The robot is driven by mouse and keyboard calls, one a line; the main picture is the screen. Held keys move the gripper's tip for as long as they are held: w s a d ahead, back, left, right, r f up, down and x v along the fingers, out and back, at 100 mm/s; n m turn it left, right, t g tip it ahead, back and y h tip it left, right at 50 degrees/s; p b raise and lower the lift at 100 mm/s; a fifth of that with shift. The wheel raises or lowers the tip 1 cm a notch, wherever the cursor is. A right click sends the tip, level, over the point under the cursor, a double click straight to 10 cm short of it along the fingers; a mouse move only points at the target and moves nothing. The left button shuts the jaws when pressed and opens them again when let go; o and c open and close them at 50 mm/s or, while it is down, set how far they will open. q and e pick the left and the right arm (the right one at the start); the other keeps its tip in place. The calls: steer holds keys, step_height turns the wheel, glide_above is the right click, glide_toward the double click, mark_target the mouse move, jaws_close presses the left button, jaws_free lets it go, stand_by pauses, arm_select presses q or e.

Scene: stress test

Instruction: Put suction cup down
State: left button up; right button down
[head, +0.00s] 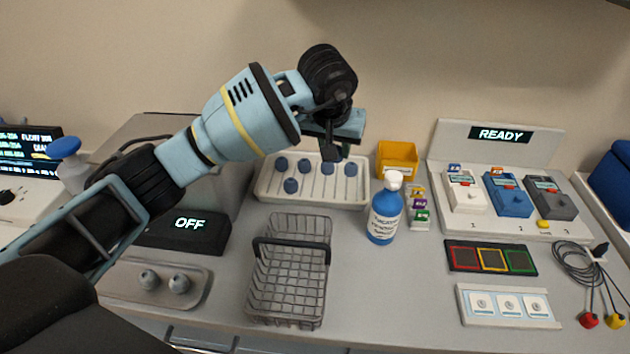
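My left gripper (335,150) is raised above the back of the counter, in front of the wall. Its wrist and body hide most of the fingers, so I cannot see whether they are apart or hold anything. Below it, a white tray (262,192) holds several small pieces with dark blue bulbs (291,186), which look like suction cups. No suction cup is clearly visible in the gripper. My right gripper is not in view.
A wire basket (290,285) stands in front of the tray. A blue bottle (384,212) and a yellow bin (397,160) stand right of it. A metal tray (197,293) with two grey balls lies left. A "READY" station (500,134) stands right.

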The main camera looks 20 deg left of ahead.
arm_select(q)
glide_above(335, 191)
steer(key=s, duration=0.2)
steer(key=shift+w+f, duration=0.15)
steer(key=shift+f, duration=3.2)
step_height(335, 191, down, 3)
steer(key=shift+f, duration=0.15)
steer(key=shift+f, duration=0.2)
steer(key=o, duration=0.9)
steer(key=shift+o, duration=0.2)
steer(key=shift+r, duration=0.15)
